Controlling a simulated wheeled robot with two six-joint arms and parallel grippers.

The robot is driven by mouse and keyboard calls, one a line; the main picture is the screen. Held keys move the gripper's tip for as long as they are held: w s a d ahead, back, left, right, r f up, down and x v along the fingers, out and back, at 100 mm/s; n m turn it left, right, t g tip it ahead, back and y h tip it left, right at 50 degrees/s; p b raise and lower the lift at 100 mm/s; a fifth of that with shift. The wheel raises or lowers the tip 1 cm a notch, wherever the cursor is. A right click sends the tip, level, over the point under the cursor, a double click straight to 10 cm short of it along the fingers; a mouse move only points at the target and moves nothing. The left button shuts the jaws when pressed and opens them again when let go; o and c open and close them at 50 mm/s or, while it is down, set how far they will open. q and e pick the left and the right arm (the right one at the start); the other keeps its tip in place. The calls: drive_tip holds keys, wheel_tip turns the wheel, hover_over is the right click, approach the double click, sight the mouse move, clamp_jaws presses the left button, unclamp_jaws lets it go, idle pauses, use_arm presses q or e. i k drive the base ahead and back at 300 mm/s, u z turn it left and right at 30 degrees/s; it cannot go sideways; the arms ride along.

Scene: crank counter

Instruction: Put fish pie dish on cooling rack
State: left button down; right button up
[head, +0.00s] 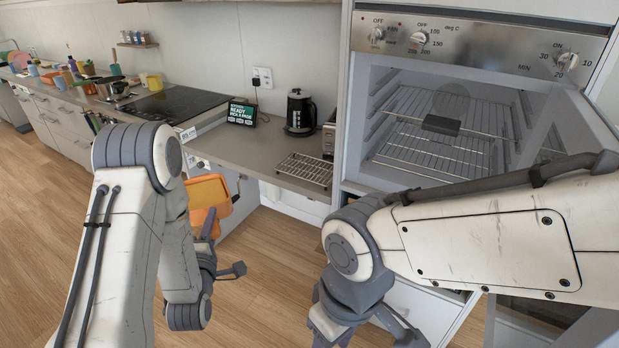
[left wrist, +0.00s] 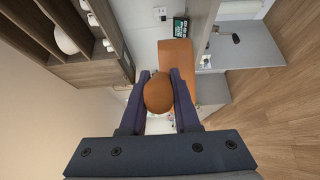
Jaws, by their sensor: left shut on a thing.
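My left gripper (head: 208,228) is shut on an orange dish (head: 207,192), which I take to be the fish pie dish, and holds it in the air in front of the counter. In the left wrist view, a rounded orange end (left wrist: 158,93) of it sits between the two dark fingers, with a flat orange part (left wrist: 176,55) beyond. The dish looks tilted; its contents cannot be made out. The cooling rack (head: 305,170), a wire grid, lies empty on the counter, right of the dish.
The oven (head: 440,110) stands open at right with wire shelves and a dark block (head: 441,125) inside. A black kettle (head: 300,112) and a toaster (head: 329,135) stand behind the rack. A small screen (head: 241,113) and a hob (head: 170,103) are further left.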

sight(303, 165)
drive_tip(key=z, duration=0.45)
drive_tip(key=k, duration=0.15)
drive_tip(key=u, duration=1.45)
drive_tip(key=i, duration=1.15)
drive_tip(key=z, duration=0.9)
drive_tip(key=i, duration=0.5)
drive_tip(key=z, duration=0.6)
